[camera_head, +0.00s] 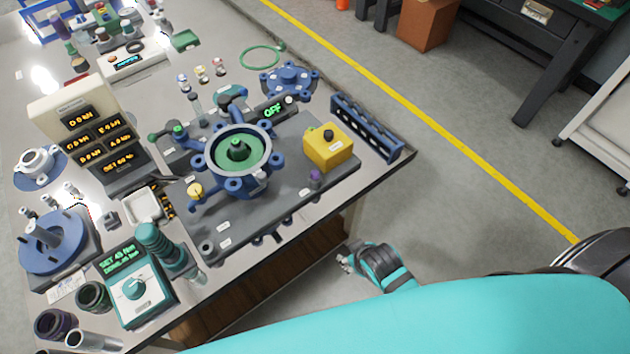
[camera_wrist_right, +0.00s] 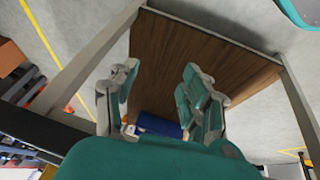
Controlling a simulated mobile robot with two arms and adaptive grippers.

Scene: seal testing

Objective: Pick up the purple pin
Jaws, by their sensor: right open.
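The purple pin (camera_head: 316,175) is a small purple piece standing on the dark fixture plate (camera_head: 262,214), near its right edge and just in front of the yellow box. My right gripper (camera_head: 346,259) is off the table's front right edge, apart from the pin and lower in the picture. In the right wrist view my right gripper (camera_wrist_right: 160,92) shows two spread fingers with nothing between them, facing a brown wood panel. The pin cannot be made out in the wrist view. My left gripper is not in view.
The yellow box (camera_head: 328,148) and a blue slotted rack (camera_head: 366,127) stand near the pin. A blue flanged housing (camera_head: 238,153) is at the plate's middle. The table edge (camera_head: 378,187) lies between my right gripper and the plate. The floor to the right is open.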

